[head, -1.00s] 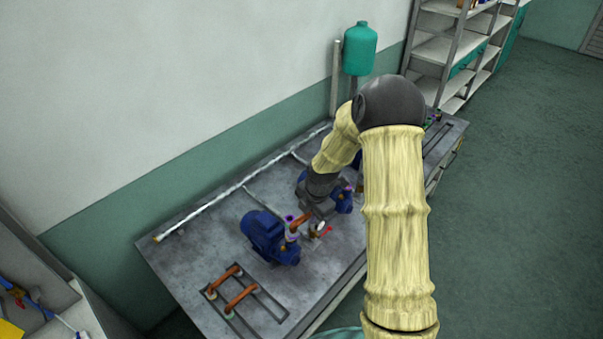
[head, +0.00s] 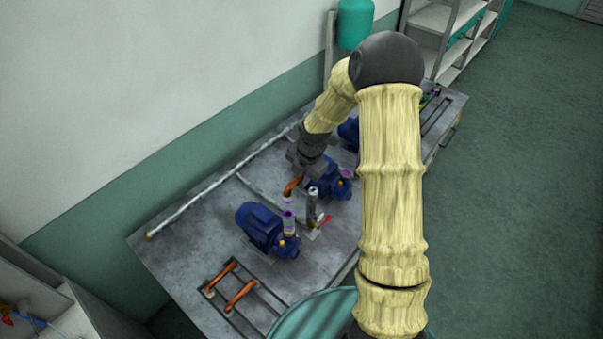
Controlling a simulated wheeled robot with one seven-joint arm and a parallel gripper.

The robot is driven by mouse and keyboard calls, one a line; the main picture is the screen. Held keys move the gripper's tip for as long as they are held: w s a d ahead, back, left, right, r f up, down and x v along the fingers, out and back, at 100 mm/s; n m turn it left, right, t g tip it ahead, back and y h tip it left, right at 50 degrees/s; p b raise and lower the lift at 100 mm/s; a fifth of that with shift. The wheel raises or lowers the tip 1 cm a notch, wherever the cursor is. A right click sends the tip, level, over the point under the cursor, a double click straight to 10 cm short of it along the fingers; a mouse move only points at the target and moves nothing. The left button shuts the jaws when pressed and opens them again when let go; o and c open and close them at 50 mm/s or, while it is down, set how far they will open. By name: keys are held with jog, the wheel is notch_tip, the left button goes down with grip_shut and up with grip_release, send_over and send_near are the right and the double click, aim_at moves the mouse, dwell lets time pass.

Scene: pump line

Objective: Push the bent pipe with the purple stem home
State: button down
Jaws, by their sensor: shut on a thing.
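The bent pipe (head: 291,187) is a short copper-orange elbow held under my gripper (head: 299,171). A pale purple patch shows just below its lower end, though it is too small to tell whether this is its stem. My gripper is shut on the pipe, and its fingers are mostly hidden by the wrist. The pipe appears raised above the near blue pump (head: 262,228). A fitting with purple bands (head: 289,224) stands upright on that pump, apart from the pipe.
A second blue pump (head: 326,180) stands behind. A grey upright pipe (head: 312,205) and a red handle (head: 326,220) are close by. A rack (head: 245,298) with two copper pipes is at the near end of the bench (head: 180,262). A teal tank (head: 354,24) hangs at the back.

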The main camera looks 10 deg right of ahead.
jog(key=shift+f, duration=0.15)
jog(key=s+b+x, duration=0.1)
jog(key=b+x, duration=0.3)
jog(key=x, duration=0.2)
jog(key=shift+d+f+b, duration=0.2)
jog(key=shift+d+b, duration=0.15)
jog(key=shift+d, duration=0.1)
jog(key=shift+a, duration=0.15)
jog(key=shift+s+f, duration=0.1)
jog(key=shift+f, duration=0.25)
dwell(1.6)
jog(key=shift+f+b, duration=0.35)
jog(key=shift+b, duration=0.1)
